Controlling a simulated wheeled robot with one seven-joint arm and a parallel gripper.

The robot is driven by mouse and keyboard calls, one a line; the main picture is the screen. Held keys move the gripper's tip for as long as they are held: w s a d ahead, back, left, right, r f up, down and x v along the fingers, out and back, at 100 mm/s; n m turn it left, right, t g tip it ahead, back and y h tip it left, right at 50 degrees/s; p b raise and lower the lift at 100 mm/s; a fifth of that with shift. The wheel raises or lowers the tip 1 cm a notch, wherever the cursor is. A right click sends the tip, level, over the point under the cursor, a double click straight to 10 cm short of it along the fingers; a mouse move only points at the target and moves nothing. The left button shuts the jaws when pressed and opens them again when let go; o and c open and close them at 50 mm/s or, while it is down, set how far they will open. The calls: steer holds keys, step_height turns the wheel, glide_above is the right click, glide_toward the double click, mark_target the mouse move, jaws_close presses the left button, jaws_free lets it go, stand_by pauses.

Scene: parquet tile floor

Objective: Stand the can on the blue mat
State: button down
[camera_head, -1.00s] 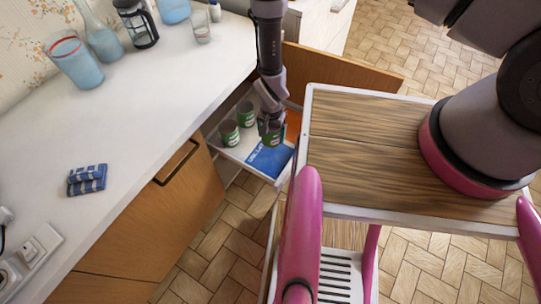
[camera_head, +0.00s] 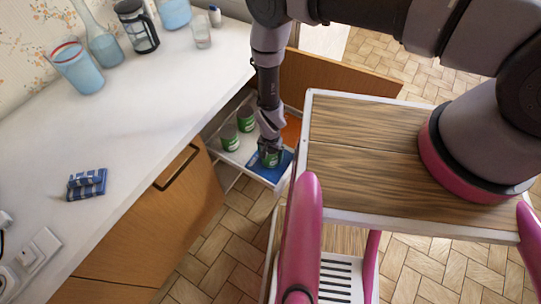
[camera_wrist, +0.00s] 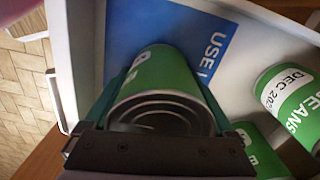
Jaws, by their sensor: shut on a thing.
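My gripper (camera_head: 270,148) points down into the open drawer and is shut on a green can (camera_head: 271,160). In the wrist view the can (camera_wrist: 165,82) sits between the two fingers (camera_wrist: 166,92), its ringed metal end facing the camera. The blue mat (camera_head: 259,173) lies on the drawer floor at its near end; in the wrist view the mat (camera_wrist: 188,22) shows white "USE" lettering beyond the can. The can looks upright and is over or on the mat. I cannot tell whether its base touches, as its lower contact is hidden.
Two other green cans, one nearer (camera_head: 229,138) and one farther (camera_head: 245,119), stand in the drawer to the left of my gripper. The white drawer wall (camera_wrist: 62,55) runs close beside the held can. The counter (camera_head: 130,130) edges the left.

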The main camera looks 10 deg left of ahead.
steer(key=shift+f, duration=0.2)
jaws_free()
step_height(320, 180, up, 12)
steer(key=shift+r, duration=0.2)
